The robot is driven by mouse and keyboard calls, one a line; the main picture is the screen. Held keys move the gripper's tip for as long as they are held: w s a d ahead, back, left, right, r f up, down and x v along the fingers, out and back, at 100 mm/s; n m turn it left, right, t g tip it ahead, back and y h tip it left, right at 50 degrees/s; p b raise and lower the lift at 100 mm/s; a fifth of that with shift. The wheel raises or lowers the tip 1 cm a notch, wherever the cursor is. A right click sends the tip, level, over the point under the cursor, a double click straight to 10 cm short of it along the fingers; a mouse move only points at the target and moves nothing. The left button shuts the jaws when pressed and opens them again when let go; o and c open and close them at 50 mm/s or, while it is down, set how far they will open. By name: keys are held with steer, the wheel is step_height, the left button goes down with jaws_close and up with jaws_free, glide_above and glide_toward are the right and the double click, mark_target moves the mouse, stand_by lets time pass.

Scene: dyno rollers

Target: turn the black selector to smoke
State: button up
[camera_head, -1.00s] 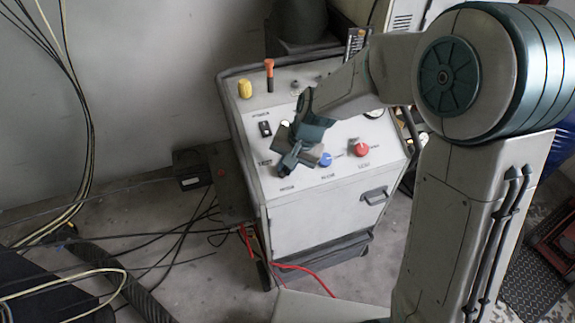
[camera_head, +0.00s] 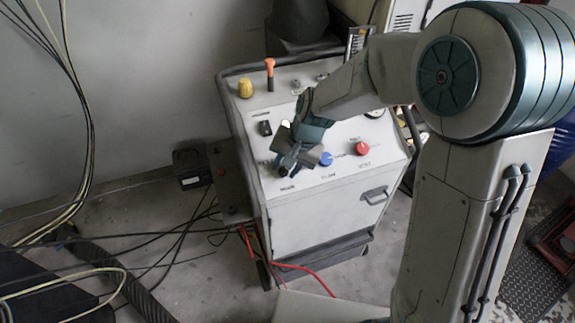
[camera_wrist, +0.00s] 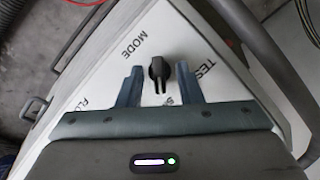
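The black selector (camera_wrist: 158,69) sits on the white sloping panel of a wheeled test cabinet (camera_head: 315,215). In the wrist view its narrow part points down toward my gripper. The printed words MODE and TEST lie on either side of it, and a label below it is partly covered, so I cannot read it whole. My gripper (camera_wrist: 159,73) is open, one finger on each side of the selector, with a visible gap on both sides. In the head view my gripper (camera_head: 289,160) is low over the panel's left front part and largely hides the selector.
A blue knob (camera_head: 326,159) and a red knob (camera_head: 361,148) stand right of my gripper. A black rocker switch (camera_head: 265,128), a yellow knob (camera_head: 245,88) and an orange-topped lever (camera_head: 270,72) are farther back. Cables lie on the floor at left.

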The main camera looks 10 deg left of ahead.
steer(key=shift+d+r, duration=0.1)
steer(key=v, duration=1.3)
steer(key=shift+r, duration=0.3)
steer(key=s+d+t+h+p, duration=0.1)
steer(key=s+d, duration=0.5)
steer(key=d, duration=0.4)
steer(key=s+d+n+t+h, duration=0.1)
steer(key=s+d+h, duration=0.1)
steer(key=s+d, duration=0.5)
steer(key=d, duration=0.4)
steer(key=shift+s+d+r+t+h+p, duration=0.25)
steer(key=shift+d+r+t+h+p, duration=0.05)
steer(key=shift+d+r+p, duration=0.1)
